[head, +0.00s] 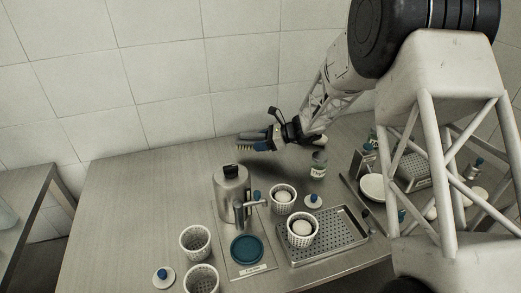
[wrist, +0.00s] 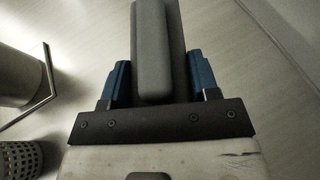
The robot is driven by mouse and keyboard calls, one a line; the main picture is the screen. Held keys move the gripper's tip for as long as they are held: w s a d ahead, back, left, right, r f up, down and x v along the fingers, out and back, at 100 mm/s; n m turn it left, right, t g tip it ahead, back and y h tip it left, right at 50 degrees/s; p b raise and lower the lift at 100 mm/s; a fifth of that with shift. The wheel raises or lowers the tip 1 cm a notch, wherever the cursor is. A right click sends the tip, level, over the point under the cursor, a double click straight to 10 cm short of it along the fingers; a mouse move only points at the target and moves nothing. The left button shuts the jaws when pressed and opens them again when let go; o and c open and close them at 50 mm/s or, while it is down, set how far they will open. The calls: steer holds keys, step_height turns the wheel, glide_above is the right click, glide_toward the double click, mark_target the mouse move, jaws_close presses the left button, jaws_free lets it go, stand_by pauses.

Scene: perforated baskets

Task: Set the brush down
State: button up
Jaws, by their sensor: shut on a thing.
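My gripper (head: 270,138) is high over the back of the steel table (head: 130,190), near the tiled wall. It is shut on the brush (head: 247,149), whose pale bristles point down toward the table, with a gap below. In the wrist view, the brush (wrist: 153,60) shows as a grey body between the blue fingers of my gripper (wrist: 158,75). Its bristles are hidden there.
A metal canister (head: 230,182) stands below and left of my gripper, with a labelled jar (head: 319,166) to the right. White perforated baskets (head: 194,242) and a perforated tray (head: 349,241) stand nearer the front. The back-left tabletop is clear.

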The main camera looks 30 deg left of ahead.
mark_target(261, 155)
steer(key=shift+f, duration=1.85)
steer(key=shift+f, duration=0.15)
steer(key=o, duration=1)
steer(key=v, duration=1.2)
